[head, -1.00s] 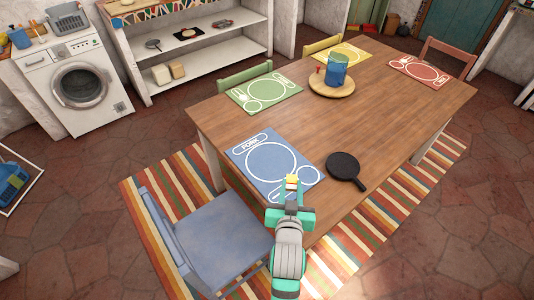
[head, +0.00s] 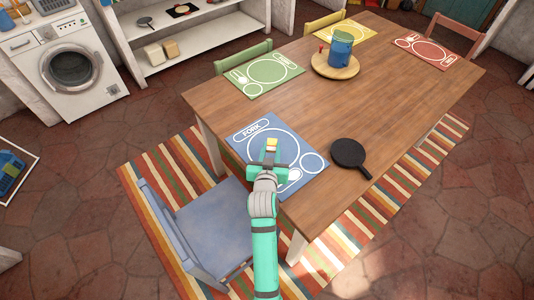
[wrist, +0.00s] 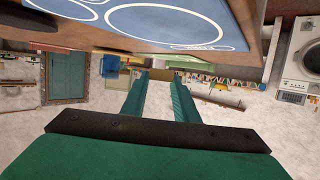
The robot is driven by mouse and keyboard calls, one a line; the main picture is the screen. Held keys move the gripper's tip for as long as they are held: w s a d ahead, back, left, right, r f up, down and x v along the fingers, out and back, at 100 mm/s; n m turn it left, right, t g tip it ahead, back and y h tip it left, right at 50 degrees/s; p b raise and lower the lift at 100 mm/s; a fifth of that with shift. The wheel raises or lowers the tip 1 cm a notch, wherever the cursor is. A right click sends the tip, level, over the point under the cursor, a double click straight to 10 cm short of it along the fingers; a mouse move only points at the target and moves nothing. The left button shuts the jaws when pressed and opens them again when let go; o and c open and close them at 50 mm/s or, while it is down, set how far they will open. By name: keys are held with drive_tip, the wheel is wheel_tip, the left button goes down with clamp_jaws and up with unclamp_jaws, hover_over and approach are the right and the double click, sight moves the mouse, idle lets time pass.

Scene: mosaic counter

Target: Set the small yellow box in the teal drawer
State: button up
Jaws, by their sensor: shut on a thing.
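My gripper (head: 270,153) is shut on the small yellow box (head: 272,143), which shows at its fingertips with a pale top. The gripper is over the blue placemat (head: 255,133) at the near end of the wooden table. In the wrist view the teal fingers of my gripper (wrist: 160,88) reach forward, with the yellow box (wrist: 161,75) between their tips. I cannot make out a teal drawer in either view. A teal door-like panel (wrist: 65,78) shows far off in the wrist view.
A blue chair (head: 210,225) stands at the near left. A washing machine (head: 75,65) and white shelves (head: 195,45) are at the back left.

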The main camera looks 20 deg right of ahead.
sight(267, 154)
drive_tip(key=w+f, duration=0.3)
drive_tip(key=shift+a+f, duration=0.25)
drive_tip(key=shift+f, duration=1.65)
drive_tip(key=o, duration=1)
drive_tip(key=shift+f, duration=0.1)
